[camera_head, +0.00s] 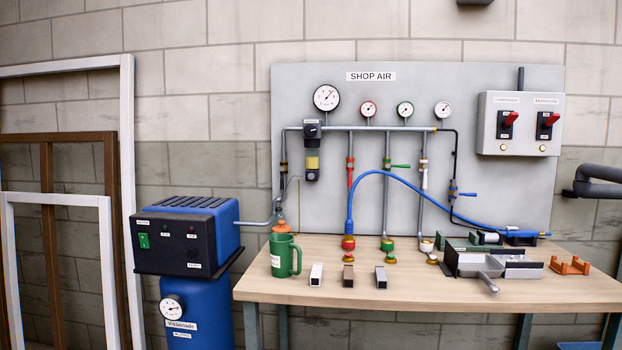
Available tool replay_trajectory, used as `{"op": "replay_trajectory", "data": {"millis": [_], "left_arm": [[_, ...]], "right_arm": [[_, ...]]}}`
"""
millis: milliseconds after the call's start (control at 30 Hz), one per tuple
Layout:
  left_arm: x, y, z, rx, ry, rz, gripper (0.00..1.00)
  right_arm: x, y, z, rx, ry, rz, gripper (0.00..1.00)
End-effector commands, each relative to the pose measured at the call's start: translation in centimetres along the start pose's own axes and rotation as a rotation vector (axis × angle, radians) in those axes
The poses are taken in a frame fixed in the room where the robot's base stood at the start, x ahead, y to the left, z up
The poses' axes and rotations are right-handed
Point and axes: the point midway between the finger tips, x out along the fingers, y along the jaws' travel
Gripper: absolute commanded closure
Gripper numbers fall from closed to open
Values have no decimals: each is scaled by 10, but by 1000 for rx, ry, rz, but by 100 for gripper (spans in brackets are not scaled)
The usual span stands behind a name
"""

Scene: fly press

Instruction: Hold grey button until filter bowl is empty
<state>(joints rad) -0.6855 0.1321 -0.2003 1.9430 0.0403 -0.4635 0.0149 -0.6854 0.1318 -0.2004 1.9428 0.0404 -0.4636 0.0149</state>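The filter (312,150) hangs on the left of the grey SHOP AIR board, with a dark top. Its bowl (312,162) shows a yellow band of liquid with a darker part below. A small grey piece sits at the underside of the bowl; it is too small to tell whether this is the grey button. Neither of my grippers is in view.
The wooden bench (420,300) holds several small blocks, a grey vise-like fixture (490,262) and an orange bracket (569,265). A blue hose (420,190) arcs across the board. The blue compressor (187,233) stands at left. A switch box (520,123) hangs upper right.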

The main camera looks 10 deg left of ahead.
Motion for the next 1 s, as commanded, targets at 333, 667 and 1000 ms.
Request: {"op": "replay_trajectory", "data": {"millis": [333, 667, 1000], "left_arm": [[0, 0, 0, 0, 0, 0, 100], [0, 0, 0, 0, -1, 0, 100], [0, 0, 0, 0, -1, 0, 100]], "right_arm": [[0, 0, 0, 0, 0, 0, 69], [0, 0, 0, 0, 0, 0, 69], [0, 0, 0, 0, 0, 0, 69]]}}
